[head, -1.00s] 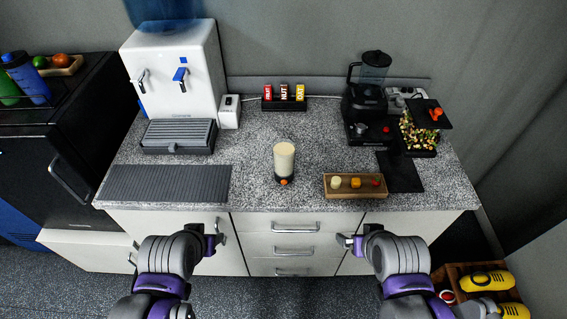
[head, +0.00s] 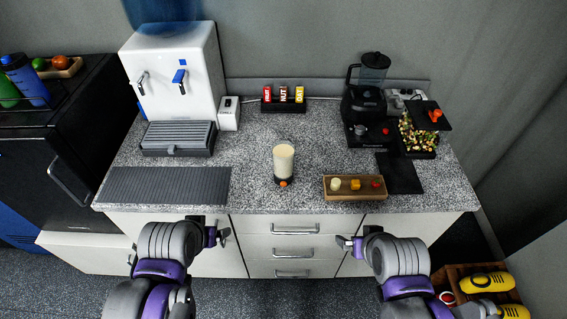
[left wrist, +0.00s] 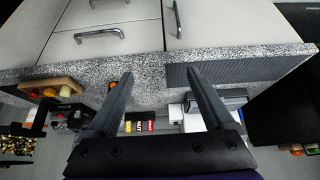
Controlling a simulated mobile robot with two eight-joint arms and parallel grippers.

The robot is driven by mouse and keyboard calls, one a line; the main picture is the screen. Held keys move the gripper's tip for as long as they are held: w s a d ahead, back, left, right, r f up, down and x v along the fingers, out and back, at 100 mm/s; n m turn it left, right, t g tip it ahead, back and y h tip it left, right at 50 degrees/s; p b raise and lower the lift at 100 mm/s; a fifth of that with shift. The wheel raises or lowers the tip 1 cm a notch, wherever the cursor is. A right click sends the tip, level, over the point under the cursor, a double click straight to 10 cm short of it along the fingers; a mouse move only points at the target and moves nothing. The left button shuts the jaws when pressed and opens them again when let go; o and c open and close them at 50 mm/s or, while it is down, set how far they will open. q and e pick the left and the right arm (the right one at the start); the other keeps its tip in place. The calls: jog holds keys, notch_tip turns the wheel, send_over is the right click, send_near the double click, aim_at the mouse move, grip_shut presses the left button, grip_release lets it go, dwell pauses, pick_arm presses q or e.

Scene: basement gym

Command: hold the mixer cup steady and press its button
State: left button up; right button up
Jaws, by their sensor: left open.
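The mixer cup (head: 284,160) stands upright near the front middle of the counter, filled with a pale cream-coloured drink. Its dark base carries an orange button (head: 283,184) facing the front. In the left wrist view the button (left wrist: 113,85) shows beside one finger, which hides most of the cup. My left gripper (head: 223,237) is below and in front of the counter edge, left of the cup, with nothing between its spread fingers (left wrist: 158,73). My right gripper (head: 347,242) is in front of the drawers, right of and below the cup, touching nothing; its finger gap is too small to judge.
A wooden tray (head: 340,194) with small coloured pieces sits right of the cup. A dark ribbed mat (head: 165,185) lies at left. A water dispenser (head: 175,75), a bar rack (head: 284,106) and a blender (head: 368,95) stand behind. Counter around the cup is clear.

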pick_arm(q)
jog(key=shift+o, duration=0.7)
jog(key=w+d+r+g, duration=0.1)
jog(key=w+r, duration=0.3)
jog(key=w, duration=0.1)
jog(key=shift+d, duration=0.4)
jog(key=w+d+r+g, duration=0.2)
jog(key=w+d, duration=0.3)
jog(key=w, duration=0.3)
jog(key=w+d+r+g, duration=0.1)
jog(key=w+d+g, duration=0.1)
jog(key=w+d, duration=0.5)
jog(key=w+d+f+g, duration=0.1)
jog(key=w+d+f, duration=0.25)
jog(key=w, duration=0.35)
jog(key=shift+w+f+b, duration=0.15)
jog(key=shift+f+b, duration=2)
jog(key=shift+f, duration=2.65)
pick_arm(e)
jog(key=s+f, duration=0.3)
jog(key=f, duration=0.3)
jog(key=shift+s+f+g, duration=0.2)
jog(key=shift+s+g, duration=0.1)
jog(key=shift+g, duration=0.1)
jog(key=shift+w, duration=0.1)
pick_arm(q)
grip_shut()
